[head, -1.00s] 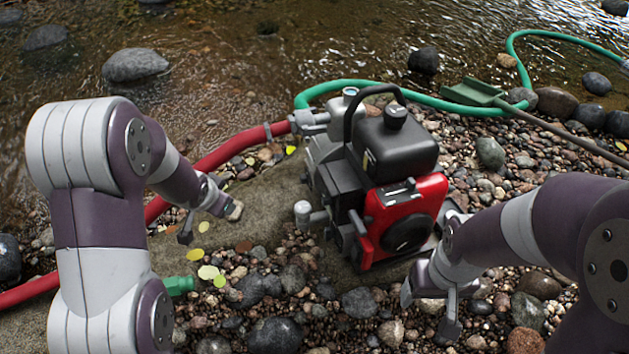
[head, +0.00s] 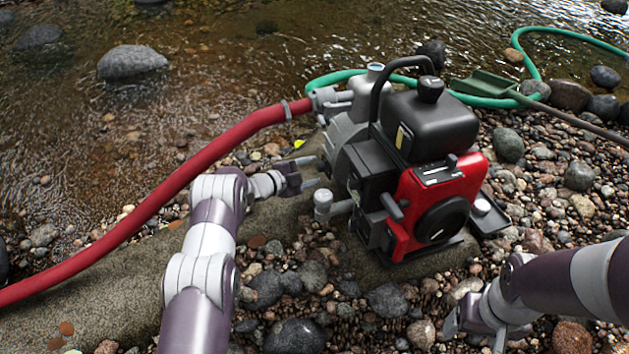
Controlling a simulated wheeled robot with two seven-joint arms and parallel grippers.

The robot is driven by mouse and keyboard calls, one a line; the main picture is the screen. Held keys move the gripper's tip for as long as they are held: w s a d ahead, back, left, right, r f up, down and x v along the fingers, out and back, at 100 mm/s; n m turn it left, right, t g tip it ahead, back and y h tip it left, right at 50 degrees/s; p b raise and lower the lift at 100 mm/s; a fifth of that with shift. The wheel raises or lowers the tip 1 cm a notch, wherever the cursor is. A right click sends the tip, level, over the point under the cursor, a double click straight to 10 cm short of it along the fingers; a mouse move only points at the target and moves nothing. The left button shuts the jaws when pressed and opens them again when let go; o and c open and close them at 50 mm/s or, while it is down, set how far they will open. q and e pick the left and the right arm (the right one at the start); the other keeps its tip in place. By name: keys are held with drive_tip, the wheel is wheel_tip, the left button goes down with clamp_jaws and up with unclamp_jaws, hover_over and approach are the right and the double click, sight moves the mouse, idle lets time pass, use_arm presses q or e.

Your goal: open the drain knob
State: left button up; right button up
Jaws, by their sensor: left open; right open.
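A red, black and grey motor pump (head: 405,165) stands on a flat stone slab among pebbles. A rounded grey knob (head: 323,201) on a short stub sticks out from its lower left side; it looks like the drain knob. My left gripper (head: 308,172) is open beside the pump's left side, just above and left of this knob. Its fingers point right, and they appear apart from the knob. My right gripper (head: 476,332) is open and empty over the pebbles at the lower right, in front of the pump and apart from it.
A red hose (head: 170,190) runs from the pump's upper left to the left edge. A green hose (head: 490,102) curves behind the pump. A green-headed long-handled tool (head: 485,85) lies behind right. Pebbles in front are clear.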

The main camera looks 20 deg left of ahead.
use_arm(q)
drive_tip(key=shift+w+d+f, duration=0.3)
drive_tip(key=shift+w+d, duration=0.05)
drive_tip(key=shift+w, duration=0.1)
drive_tip(key=shift+w+d+r, duration=0.15)
drive_tip(key=shift+w, duration=0.1)
use_arm(e)
drive_tip(key=shift+f, duration=0.6)
use_arm(q)
drive_tip(key=shift+c, duration=0.2)
drive_tip(key=c, duration=1)
